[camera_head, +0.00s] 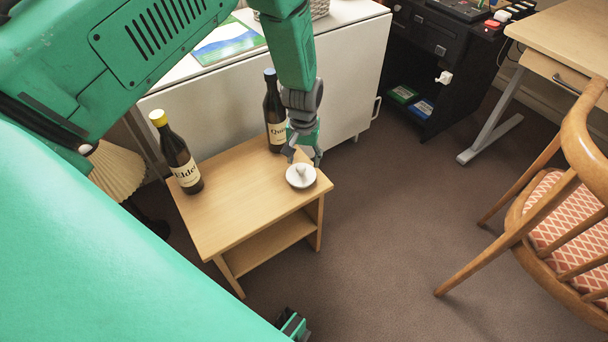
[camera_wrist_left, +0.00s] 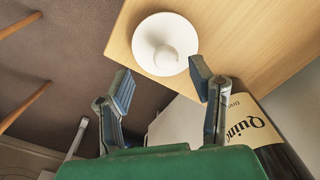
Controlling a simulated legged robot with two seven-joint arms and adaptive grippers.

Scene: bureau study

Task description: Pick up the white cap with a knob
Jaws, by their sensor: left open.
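The white cap with a knob (camera_head: 301,176) lies near the right corner of the small wooden table (camera_head: 232,214). In the left wrist view the cap (camera_wrist_left: 165,44) is a round white disc with its knob in the middle, close to the table edge. My left gripper (camera_head: 304,158) is directly above and behind the cap. In the left wrist view its two fingers (camera_wrist_left: 160,84) are spread apart with nothing between them, and the cap lies beyond the fingertips. Only a small green-and-black part shows at the bottom of the head view; I cannot tell whether it is my right gripper.
A dark bottle with a blue top (camera_head: 274,112) stands close beside my left gripper. A dark bottle with a yellow top (camera_head: 175,153) stands at the table's left. A white cabinet (camera_head: 225,98) is behind. A wooden chair (camera_head: 560,215) stands right; the floor between is clear.

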